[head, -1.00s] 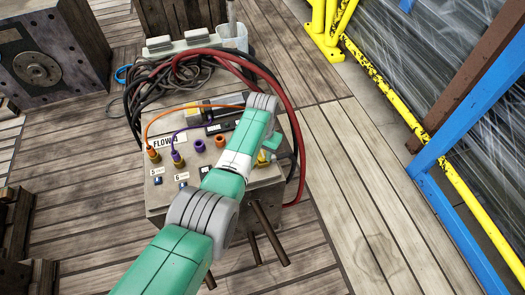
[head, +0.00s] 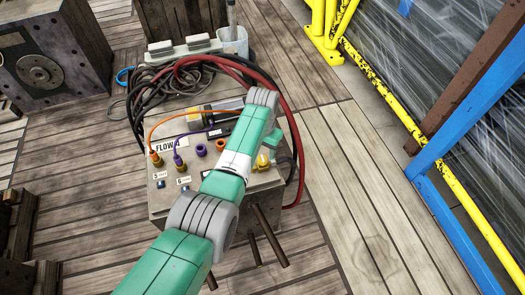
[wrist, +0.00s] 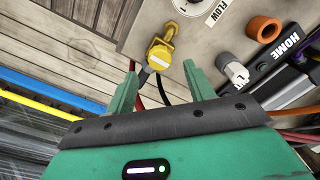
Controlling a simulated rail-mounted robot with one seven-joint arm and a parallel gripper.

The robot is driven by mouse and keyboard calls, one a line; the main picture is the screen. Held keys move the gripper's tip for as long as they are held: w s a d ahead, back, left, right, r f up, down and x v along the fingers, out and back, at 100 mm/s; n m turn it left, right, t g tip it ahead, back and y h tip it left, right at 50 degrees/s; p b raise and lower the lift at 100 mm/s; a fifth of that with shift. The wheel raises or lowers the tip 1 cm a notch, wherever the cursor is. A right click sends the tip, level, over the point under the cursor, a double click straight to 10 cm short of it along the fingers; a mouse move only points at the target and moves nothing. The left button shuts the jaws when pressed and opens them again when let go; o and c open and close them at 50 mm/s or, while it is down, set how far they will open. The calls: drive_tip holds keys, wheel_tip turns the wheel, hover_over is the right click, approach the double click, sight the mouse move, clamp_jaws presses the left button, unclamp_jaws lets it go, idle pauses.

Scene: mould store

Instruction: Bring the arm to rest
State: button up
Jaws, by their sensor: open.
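My arm reaches from the bottom of the head view over a grey connector panel (head: 215,190). My gripper, at the arm's far end, is largely hidden there behind my own wrist. In the wrist view my gripper (wrist: 160,88) is open, with its two green fingers apart and nothing held between them. A yellow connector (wrist: 160,52) on the panel lies just beyond the fingertips, in line with the gap. I cannot tell exactly how far away it is.
Orange and purple leads run from plugs at the panel's left. Red and black cables (head: 280,90) are heaped behind and hang down its right side. A yellow rail (head: 385,95) and blue post (head: 470,110) stand at right. Planking (head: 355,200) right of the panel is clear.

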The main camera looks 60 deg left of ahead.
drive_tip(key=shift+r+p, duration=0.4)
drive_tip(key=shift+r, duration=1.2)
